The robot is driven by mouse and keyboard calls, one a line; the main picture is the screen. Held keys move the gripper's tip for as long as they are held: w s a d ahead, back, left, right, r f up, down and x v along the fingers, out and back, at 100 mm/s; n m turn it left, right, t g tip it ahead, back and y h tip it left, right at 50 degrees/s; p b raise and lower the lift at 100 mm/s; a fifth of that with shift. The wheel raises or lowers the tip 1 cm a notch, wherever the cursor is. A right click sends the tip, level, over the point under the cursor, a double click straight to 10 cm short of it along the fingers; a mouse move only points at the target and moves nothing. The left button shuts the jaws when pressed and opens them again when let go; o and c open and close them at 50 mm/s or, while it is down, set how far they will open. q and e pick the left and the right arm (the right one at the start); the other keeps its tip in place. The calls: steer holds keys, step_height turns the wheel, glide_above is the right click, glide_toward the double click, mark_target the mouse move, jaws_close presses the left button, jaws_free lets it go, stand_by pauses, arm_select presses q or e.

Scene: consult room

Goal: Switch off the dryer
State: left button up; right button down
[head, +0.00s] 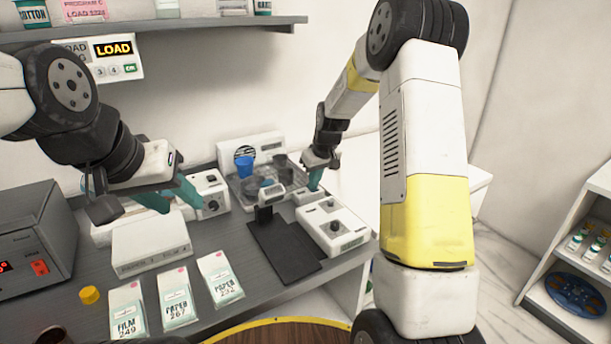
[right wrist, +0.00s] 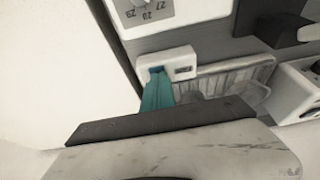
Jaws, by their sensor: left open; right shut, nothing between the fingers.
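What looks like the dryer (head: 262,141) is a white unit at the back of the grey counter. It has a round dark grille and a clear-walled tray holding a blue cup and dark items. A small white box (head: 303,196) sits at its front right corner; it also shows in the right wrist view (right wrist: 182,64) with a small dark display. My right gripper (head: 315,184) is shut and empty, its teal tips at this box; they also show in the right wrist view (right wrist: 157,75). They hide part of its top; contact is unclear. My left gripper (head: 172,196) is open and empty above the counter's left part.
A white dial device (head: 333,229) and a black plate (head: 283,256) lie in front. A grey box (head: 30,240) with a red switch and lit display stands left. Paper packets (head: 220,276) and a yellow cap (head: 89,294) lie near the front edge. A shelf (head: 150,27) hangs above.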

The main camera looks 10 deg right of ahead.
steer(key=w+v, duration=0.1)
steer(key=v, duration=1.3)
steer(key=shift+a+r, duration=0.15)
steer(key=shift+a, duration=0.05)
